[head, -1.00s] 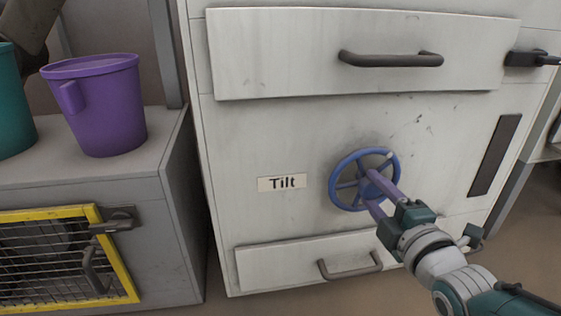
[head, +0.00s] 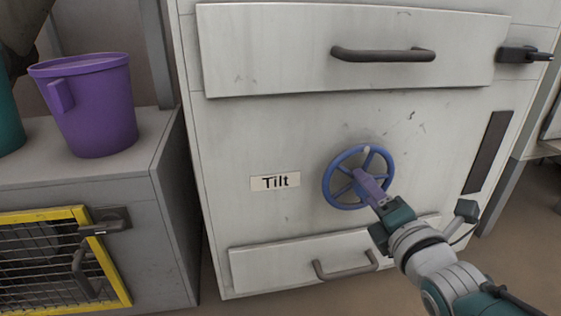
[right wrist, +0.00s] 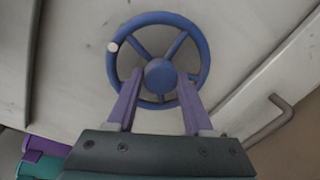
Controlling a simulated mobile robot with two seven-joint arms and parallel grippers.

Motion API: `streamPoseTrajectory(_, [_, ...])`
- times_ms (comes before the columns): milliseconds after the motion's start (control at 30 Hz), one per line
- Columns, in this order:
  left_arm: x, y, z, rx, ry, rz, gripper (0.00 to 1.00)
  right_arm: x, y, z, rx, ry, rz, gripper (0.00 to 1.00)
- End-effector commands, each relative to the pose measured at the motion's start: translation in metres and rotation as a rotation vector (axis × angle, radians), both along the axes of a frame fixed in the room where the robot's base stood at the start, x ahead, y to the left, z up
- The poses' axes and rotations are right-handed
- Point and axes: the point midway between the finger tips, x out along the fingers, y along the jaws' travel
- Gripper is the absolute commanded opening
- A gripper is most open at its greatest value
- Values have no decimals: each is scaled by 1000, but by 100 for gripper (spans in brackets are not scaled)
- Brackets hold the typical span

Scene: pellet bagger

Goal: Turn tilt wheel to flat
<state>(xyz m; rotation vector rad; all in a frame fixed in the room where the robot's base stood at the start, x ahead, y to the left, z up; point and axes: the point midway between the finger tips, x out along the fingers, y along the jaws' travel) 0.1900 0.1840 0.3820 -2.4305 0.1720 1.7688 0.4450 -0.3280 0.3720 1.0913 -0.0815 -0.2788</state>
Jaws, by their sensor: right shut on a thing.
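The blue spoked tilt wheel (head: 327,180) is on the front of the pale cabinet, right of a label reading "Tilt" (head: 275,182). My right gripper (head: 364,183) has its purple fingers at the wheel's middle, shut on it. In the right wrist view, the wheel (right wrist: 201,62) faces me, with the two fingers (right wrist: 160,88) on either side below its round hub. A small pale knob (right wrist: 113,47) is on the rim at upper left there; in the head view the knob (head: 366,150) is near the top. My left gripper is not seen.
A drawer with a dark handle (head: 383,54) is above the wheel, and a lower drawer handle (head: 345,268) is below it, near my right wrist. A purple bucket (head: 92,110) stands on a grey cabinet at left, above a yellow-framed mesh door (head: 112,265).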

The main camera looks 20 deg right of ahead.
Motion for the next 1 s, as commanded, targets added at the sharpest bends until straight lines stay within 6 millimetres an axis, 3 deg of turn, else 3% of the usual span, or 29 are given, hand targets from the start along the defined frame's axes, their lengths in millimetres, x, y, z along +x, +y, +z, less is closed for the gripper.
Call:
streamPoseTrajectory(333, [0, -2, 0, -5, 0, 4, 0, 0, 0, 0, -10, 4, 1, 0])
streamPoseTrajectory(367, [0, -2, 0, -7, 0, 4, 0, 0, 0, 0, -10, 4, 1, 52])
streamPoseTrajectory(600, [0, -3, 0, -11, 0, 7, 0, 0, 0, 0, -8, 2, 1, 80])
streamPoseTrajectory(867, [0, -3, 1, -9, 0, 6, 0, -1, 0, 0, -7, 2, 0, 81])
streamPoseTrajectory(1000, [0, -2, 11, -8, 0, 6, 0, -13, 3, 3, -5, 6, 0, 81])
